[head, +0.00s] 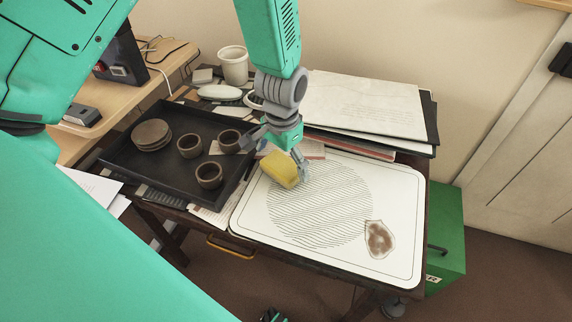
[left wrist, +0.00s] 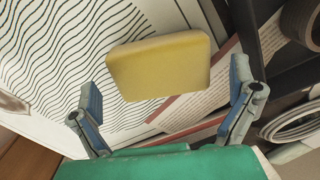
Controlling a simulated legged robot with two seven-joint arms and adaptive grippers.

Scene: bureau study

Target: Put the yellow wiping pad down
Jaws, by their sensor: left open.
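The yellow wiping pad (head: 280,169) rests at the upper left part of the white board (head: 322,258), beside a round patch of wavy dark lines. My left gripper (head: 275,157) is above it with its fingers spread wide. In the left wrist view the pad (left wrist: 158,68) lies between and a little beyond the open fingers (left wrist: 165,88), with a visible gap on each side. The pad's underside is hidden, so full contact with the board cannot be told.
A black tray (head: 128,165) with several brown cups and stacked discs stands left of the board. A white cup (head: 233,65) and a stack of large sheets (head: 365,103) are behind. A brown patch (head: 380,240) marks the board's right side. The board's lower middle is clear.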

